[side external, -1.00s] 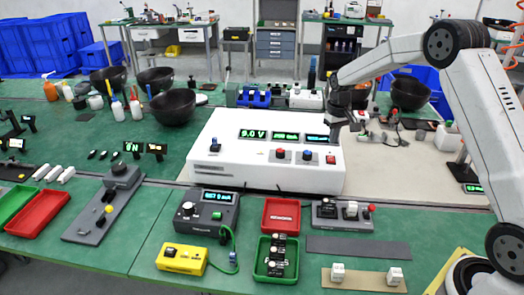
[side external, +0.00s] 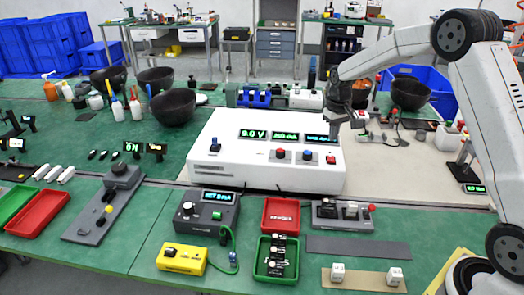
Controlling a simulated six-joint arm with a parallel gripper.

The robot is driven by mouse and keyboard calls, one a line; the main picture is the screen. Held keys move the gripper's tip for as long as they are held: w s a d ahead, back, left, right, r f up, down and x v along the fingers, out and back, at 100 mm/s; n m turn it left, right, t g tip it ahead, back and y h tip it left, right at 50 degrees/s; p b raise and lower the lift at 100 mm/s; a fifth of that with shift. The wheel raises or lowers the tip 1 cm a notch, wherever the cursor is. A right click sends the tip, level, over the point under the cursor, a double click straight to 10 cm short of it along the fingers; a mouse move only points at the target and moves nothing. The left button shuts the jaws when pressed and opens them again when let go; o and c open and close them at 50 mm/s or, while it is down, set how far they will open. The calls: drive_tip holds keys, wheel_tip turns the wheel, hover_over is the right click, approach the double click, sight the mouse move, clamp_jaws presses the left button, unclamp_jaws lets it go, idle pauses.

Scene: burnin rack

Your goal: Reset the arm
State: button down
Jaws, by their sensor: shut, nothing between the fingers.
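My gripper (side external: 334,132) points down above the right end of the white bench power unit (side external: 265,160). Its fingers look small and dark; they are shut and empty. The unit has three green-lit displays; the left display (side external: 253,134) reads about 0.0 V. A blue switch (side external: 215,145), two knobs and a red button (side external: 331,158) sit on its sloped face. The exact gap between fingers and unit is hard to judge.
In front are a grey meter box (side external: 206,210), a yellow box (side external: 182,259), a red tray (side external: 281,215), a green tray (side external: 259,270) with parts, and a grey switch block (side external: 342,214). Black bowls (side external: 173,107) and bottles stand behind. A bare dark strip (side external: 358,248) lies at front right.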

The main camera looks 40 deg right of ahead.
drive_tip(key=s+a+n+t, duration=0.1)
drive_tip(key=s+a, duration=0.7)
drive_tip(key=s, duration=0.2)
drive_tip(key=s+a+f+n+t, duration=0.1)
drive_tip(key=s+a, duration=0.7)
drive_tip(key=s, duration=0.3)
drive_tip(key=shift+s+a+n, duration=0.15)
drive_tip(key=shift+a+n, duration=0.05)
drive_tip(key=shift+n, duration=0.2)
